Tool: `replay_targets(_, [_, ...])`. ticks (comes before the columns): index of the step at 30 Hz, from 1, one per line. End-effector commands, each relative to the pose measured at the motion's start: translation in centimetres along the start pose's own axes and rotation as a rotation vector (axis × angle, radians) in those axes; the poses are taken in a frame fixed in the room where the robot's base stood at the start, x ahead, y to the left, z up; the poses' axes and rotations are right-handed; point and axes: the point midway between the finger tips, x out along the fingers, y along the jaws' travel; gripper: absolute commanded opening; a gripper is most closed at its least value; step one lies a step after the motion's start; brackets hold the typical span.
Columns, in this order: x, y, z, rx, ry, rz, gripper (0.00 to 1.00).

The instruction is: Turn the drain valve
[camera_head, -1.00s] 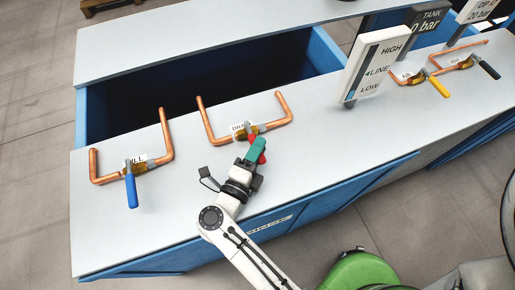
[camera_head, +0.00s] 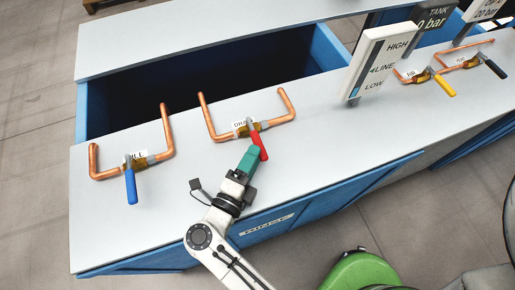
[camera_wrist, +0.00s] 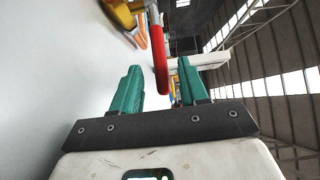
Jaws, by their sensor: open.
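The drain valve is a brass body on a copper pipe (camera_head: 221,136) with a "DRAIN" label, at the middle of the white bench top. Its red lever (camera_head: 259,146) points toward the front of the bench. My gripper (camera_head: 249,155) is close to the lever's end, on its near left side. In the wrist view the red lever (camera_wrist: 161,62) hangs between the two green fingers of my gripper (camera_wrist: 160,82), with visible gaps on both sides. The gripper is open and holds nothing. The brass valve body (camera_wrist: 118,12) is at the top of the wrist view.
A blue-handled fill valve (camera_head: 131,186) is to the left. An open blue basin (camera_head: 200,90) lies behind the pipes.

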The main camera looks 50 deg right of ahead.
Motion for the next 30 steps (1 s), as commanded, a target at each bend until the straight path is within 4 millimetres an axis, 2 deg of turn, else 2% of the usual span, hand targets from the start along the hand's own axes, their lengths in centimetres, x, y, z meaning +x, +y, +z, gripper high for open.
replay_targets(1, [-1.1, 0.4, 0.0, 0.000, -0.002, 0.002, 0.44])
replay_targets(6, [-4.2, 0.3, 0.0, -0.001, -0.001, 0.003, 0.44])
replay_targets(12, [-6.2, 0.2, 0.0, -0.001, 0.001, 0.001, 0.44])
replay_targets(30, [-6.6, 0.0, 0.0, 0.000, 0.000, 0.000, 0.44])
